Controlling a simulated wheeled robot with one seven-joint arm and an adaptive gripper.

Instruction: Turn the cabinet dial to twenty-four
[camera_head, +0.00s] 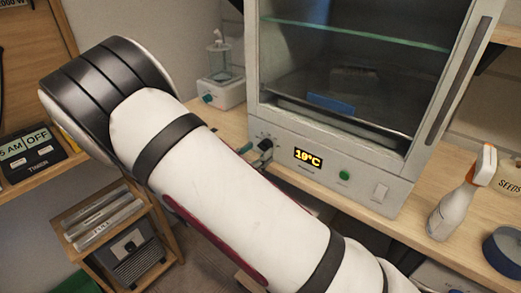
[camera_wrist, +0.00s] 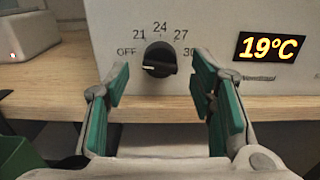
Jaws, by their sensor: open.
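The cabinet dial (camera_wrist: 159,60) is a black round knob on the cabinet's pale front panel. Labels OFF, 21, 24, 27 and 30 arc around it. Its white mark is on the left side, toward OFF. My gripper (camera_wrist: 161,78) is open, with one green-padded finger on each side of the dial in the wrist view and nothing between them. The fingers look apart from the knob. The yellow display (camera_wrist: 268,47) reads 19°C. In the head view the cabinet (camera_head: 345,165) stands on the bench, and my arm reaches to its lower left, where the gripper is small and partly hidden.
A green button (camera_head: 344,175) and a pale switch (camera_head: 380,192) are right of the display. A spray bottle (camera_head: 455,205) stands right of the cabinet. A white device with a clear jar (camera_head: 219,88) stands to its left. A wooden bench edge runs below the panel.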

